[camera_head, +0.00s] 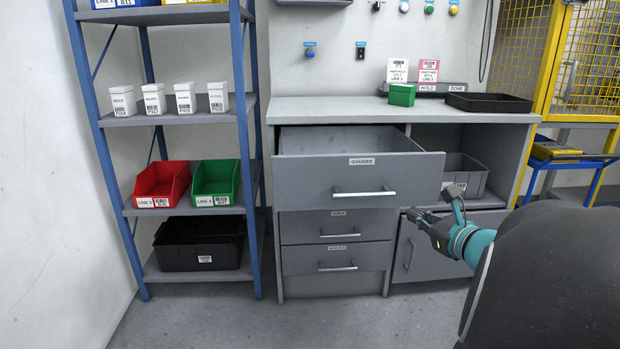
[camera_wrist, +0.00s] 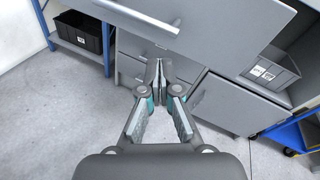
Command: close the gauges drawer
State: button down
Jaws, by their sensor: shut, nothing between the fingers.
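The gauges drawer (camera_head: 350,183) is grey, labelled GAUGES, and stands pulled out from the top of the workbench cabinet. Its bar handle (camera_head: 364,194) runs across the front, and its inside looks empty where visible. In the wrist view the drawer front (camera_wrist: 220,30) and handle (camera_wrist: 135,17) fill the top, beyond my fingers. My gripper (camera_head: 412,214) is shut and empty, to the right of the drawer handle and a little lower. It also shows in the wrist view (camera_wrist: 158,68) with its fingertips together. I cannot tell the exact gap between fingertips and drawer front.
Two lower drawers (camera_head: 337,257) are shut. A cupboard door (camera_head: 432,257) is below right, under a shelf with a grey bin (camera_head: 464,180). A blue-framed shelf rack (camera_head: 190,211) with bins stands left. A yellow mesh fence (camera_head: 594,60) is at right. The floor in front is clear.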

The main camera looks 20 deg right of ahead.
jog(key=s+d+m+t+h, duration=0.1)
jog(key=s+d+m+h, duration=0.1)
jog(key=d+m+h, duration=0.3)
jog(key=s+d+m, duration=0.1)
jog(key=d+m, duration=0.1)
jog(key=d, duration=0.5)
send_near(439, 181)
jog(key=shift+h, duration=0.3)
jog(key=x, duration=0.7)
jog(key=shift+w+a, duration=0.2)
